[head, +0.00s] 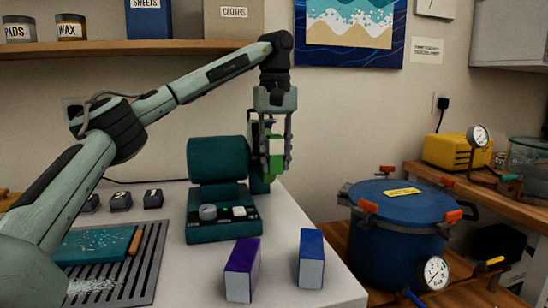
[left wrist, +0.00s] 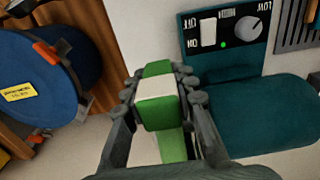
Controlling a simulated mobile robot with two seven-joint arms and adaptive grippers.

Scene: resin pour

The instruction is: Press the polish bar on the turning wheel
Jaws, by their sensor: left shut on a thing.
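My left gripper (head: 272,160) is shut on a green polish bar with a white band (head: 276,147), held upright at the right side of the teal polishing machine (head: 217,158). In the left wrist view the fingers (left wrist: 160,100) grip the green and white bar (left wrist: 157,92) from both sides. A dark green round edge (head: 260,183), apparently the wheel, shows partly behind the gripper. I cannot tell whether the bar touches it or whether it turns. The control panel (left wrist: 226,32) has a switch, a knob and a lit green lamp. My right gripper is not in view.
A purple bar (head: 242,268) and a blue bar (head: 311,258) stand at the table's front. A blue pressure pot (head: 398,215) stands to the right. A slotted grate (head: 150,262) with a teal board (head: 92,246) lies at left. A shelf (head: 150,47) runs above.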

